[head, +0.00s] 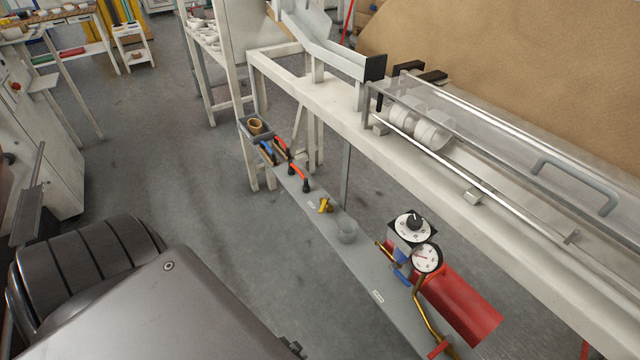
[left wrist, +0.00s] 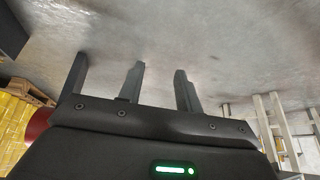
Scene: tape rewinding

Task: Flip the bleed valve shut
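A blue lever (head: 401,272) on brass fittings sits below a round gauge (head: 426,258) and a dial box (head: 411,226), beside a red cylinder (head: 462,303). A small yellow valve handle (head: 325,206) stands farther back on the same grey rail. I cannot tell for certain which is the bleed valve. A red handle (head: 438,350) is at the bottom edge on the brass pipe. My left gripper shows in the left wrist view (left wrist: 157,75) with its fingers apart and nothing between them, above bare floor. My right gripper is not in view.
A white bench (head: 340,117) with a clear-covered tube runs alongside. Open floor (head: 180,150) lies left of the rail.

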